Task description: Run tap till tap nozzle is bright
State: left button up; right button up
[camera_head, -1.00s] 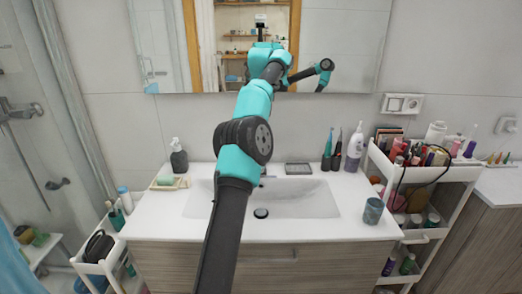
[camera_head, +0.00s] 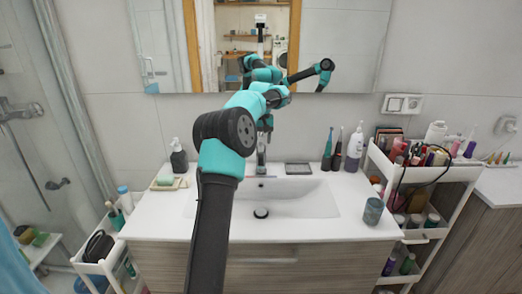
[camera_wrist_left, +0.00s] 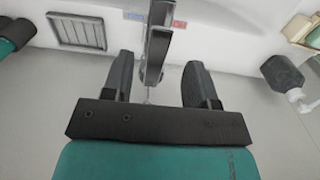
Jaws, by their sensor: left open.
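The grey metal tap (camera_head: 261,169) stands at the back of the white sink (camera_head: 300,200); my left gripper partly covers it in the head view. In the left wrist view the tap (camera_wrist_left: 157,45) shows as a grey bar between and beyond the fingers, with red and blue marks beside it. My left gripper (camera_wrist_left: 158,85) is open, with its two dark fingers apart on either side of the tap's line. I cannot tell whether they touch it. The tap nozzle looks grey, and no clear water stream shows. My right gripper is not in view.
A soap pump bottle (camera_head: 178,157) and a soap dish (camera_head: 168,183) stand left of the sink. A cup (camera_head: 373,211) stands at right. The mirror (camera_head: 340,45) is close behind the arm.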

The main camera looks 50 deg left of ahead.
aim_at(261, 150)
pick_arm(q)
notch_tip(261, 150, down, 5)
jog(key=shift+r, duration=0.1)
dwell(0.3)
grip_shut()
dwell(0.4)
